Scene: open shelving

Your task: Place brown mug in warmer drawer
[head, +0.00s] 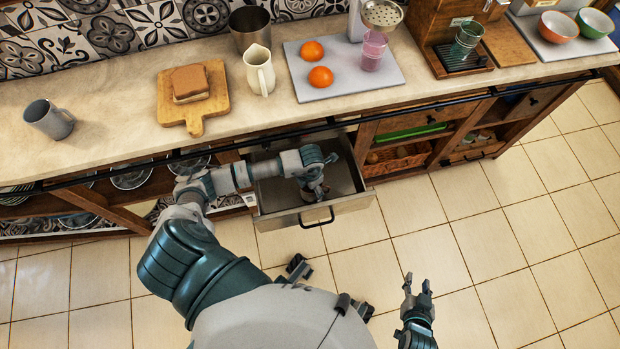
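The open metal warmer drawer (355,202) sticks out below the counter. My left arm reaches over its left side. My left gripper (317,193) is down inside the drawer, pointing at its floor. A small dark brownish shape, likely the brown mug (311,198), shows at its fingertips, mostly hidden by the gripper. I cannot tell whether the fingers are closed on it. My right gripper (418,287) is open and empty over the tiled floor, to the lower right and apart from the drawer.
The counter holds a grey mug (48,119), bread on a wooden board (194,122), a cream jug (259,70), and oranges on a grey board (345,90). A coffee machine (450,35) and bowls (558,27) stand at the right. Floor right of the drawer is clear.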

